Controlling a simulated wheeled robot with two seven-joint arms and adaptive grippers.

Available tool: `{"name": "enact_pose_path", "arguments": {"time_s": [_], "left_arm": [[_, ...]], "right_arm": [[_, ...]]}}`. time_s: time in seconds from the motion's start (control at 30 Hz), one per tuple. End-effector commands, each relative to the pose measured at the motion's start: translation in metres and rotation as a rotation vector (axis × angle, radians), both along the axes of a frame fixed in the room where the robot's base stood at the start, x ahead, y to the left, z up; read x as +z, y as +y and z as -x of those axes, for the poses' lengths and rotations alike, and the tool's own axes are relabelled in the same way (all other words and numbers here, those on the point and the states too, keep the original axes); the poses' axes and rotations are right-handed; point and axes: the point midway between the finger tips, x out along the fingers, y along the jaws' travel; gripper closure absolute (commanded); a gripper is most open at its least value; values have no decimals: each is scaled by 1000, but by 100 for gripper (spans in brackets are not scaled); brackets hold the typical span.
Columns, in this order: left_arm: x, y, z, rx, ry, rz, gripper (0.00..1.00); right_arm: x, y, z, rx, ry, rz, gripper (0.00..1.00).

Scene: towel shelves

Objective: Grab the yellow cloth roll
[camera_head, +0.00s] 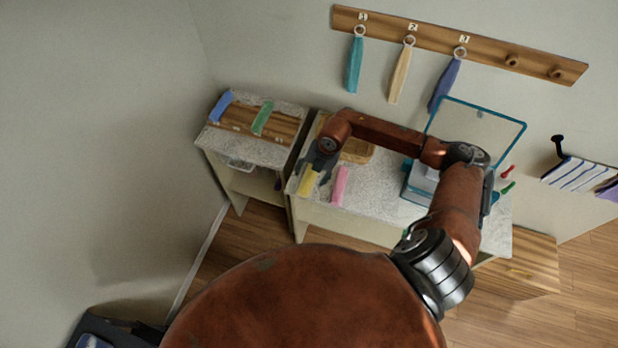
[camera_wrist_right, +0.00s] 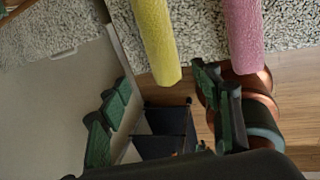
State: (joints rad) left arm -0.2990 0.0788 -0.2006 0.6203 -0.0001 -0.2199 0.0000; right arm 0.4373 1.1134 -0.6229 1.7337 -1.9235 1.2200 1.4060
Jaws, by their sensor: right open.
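The yellow cloth roll (camera_head: 308,181) lies near the front left edge of the speckled counter, beside the pink cloth roll (camera_head: 340,186). In the right wrist view the yellow roll (camera_wrist_right: 156,42) reaches down from the top, with its end just ahead of the gap between my fingers. The pink roll (camera_wrist_right: 241,35) is to its right, beyond the right-hand finger. My right gripper (camera_head: 318,168) is over the yellow roll and partly covers it in the head view. In the wrist view the gripper (camera_wrist_right: 165,108) is open and empty. My left gripper is out of view.
A lower side shelf (camera_head: 213,137) at left holds a blue roll (camera_head: 221,106) and a green roll (camera_head: 262,118). A blue-edged bin (camera_head: 420,184) with an open lid stands right on the counter. Towels hang from a wall rack (camera_head: 485,50).

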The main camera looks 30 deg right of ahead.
Motion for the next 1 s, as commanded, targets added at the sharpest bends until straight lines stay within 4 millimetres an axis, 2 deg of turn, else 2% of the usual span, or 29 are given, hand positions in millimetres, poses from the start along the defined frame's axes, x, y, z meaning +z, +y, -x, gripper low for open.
{"name": "enact_pose_path", "arguments": {"time_s": [0.03,0.13,0.7,1.0], "left_arm": [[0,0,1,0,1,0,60],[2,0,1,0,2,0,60],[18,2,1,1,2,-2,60],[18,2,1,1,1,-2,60]], "right_arm": [[-1,-8,-1,-9,8,25,42],[-9,-13,-2,-19,16,44,42],[-72,-3,-23,-16,14,40,42],[-75,-3,-23,-14,13,39,44]]}}
